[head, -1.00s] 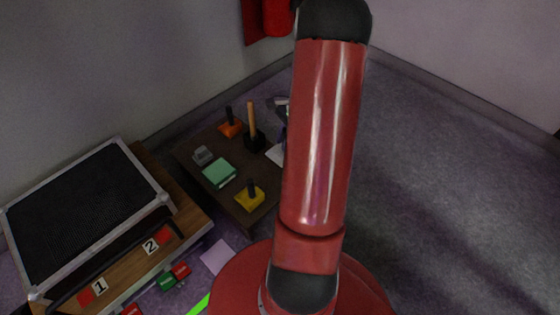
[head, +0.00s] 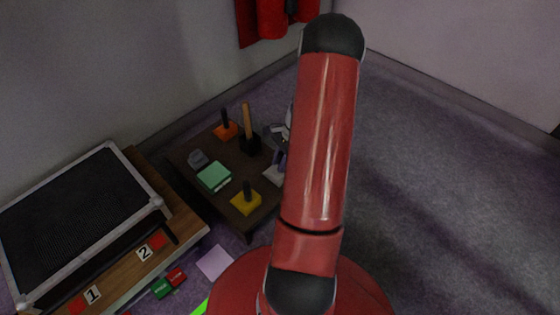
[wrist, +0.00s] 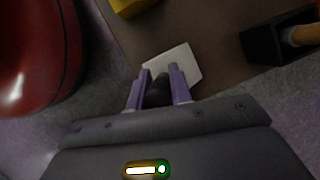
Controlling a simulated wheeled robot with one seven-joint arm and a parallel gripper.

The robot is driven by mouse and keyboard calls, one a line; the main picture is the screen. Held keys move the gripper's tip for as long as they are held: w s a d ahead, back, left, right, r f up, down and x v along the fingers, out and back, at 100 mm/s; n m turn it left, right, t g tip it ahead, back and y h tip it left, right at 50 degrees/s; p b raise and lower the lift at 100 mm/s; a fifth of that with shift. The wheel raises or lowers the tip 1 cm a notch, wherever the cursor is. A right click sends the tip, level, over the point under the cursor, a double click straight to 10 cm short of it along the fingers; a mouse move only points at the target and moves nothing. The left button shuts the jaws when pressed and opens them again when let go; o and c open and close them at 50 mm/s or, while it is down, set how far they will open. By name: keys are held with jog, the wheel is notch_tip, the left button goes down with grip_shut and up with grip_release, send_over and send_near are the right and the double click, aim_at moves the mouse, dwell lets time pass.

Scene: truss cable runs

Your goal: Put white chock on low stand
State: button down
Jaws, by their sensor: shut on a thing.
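The white chock (wrist: 180,65) is a flat pale block with a dark upright grip (wrist: 157,92), seen in the wrist view. My gripper (wrist: 160,72) has purple fingers shut on that dark grip. In the head view the white chock (head: 272,176) shows just left of my red arm, at the right side of a low dark brown stand (head: 215,190). My gripper (head: 281,160) is partly hidden there behind the arm. I cannot tell whether the chock touches the stand top or hangs just above it.
The brown stand also holds a yellow chock (head: 246,203), a green block (head: 214,177), a grey piece (head: 198,158), an orange chock (head: 225,131) and a black block with a wooden handle (head: 249,143). A wooden platform with a black mesh panel (head: 75,225) stands left.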

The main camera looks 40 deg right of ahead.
jog(key=c, duration=1.3)
grip_release()
jog(key=shift+f, duration=0.1)
jog(key=shift+o, duration=0.2)
jog(key=w+p+v, duration=0.1)
jog(key=p+v, duration=0.2)
jog(key=v, duration=0.9)
jog(key=w+a+r+n+h, duration=0.15)
jog(key=a+r+n, duration=0.25)
jog(key=a+r, duration=0.45)
jog(key=s+a+r+n+t+h, duration=0.1)
jog(key=s+a+r+n, duration=0.2)
jog(key=a+r+n, duration=0.4)
jog(key=s+a+r+n+t+h, duration=0.1)
jog(key=s+a+r+n+h, duration=0.2)
jog(key=a+r, duration=0.5)
jog(key=s+a+n+t+y, duration=0.1)
jog(key=s+a+n+t, duration=0.1)
jog(key=s+a+n, duration=0.4)
jog(key=shift+s+a+f+t, duration=0.2)
jog(key=shift+s+a+t, duration=0.2)
jog(key=shift+s+a, duration=0.5)
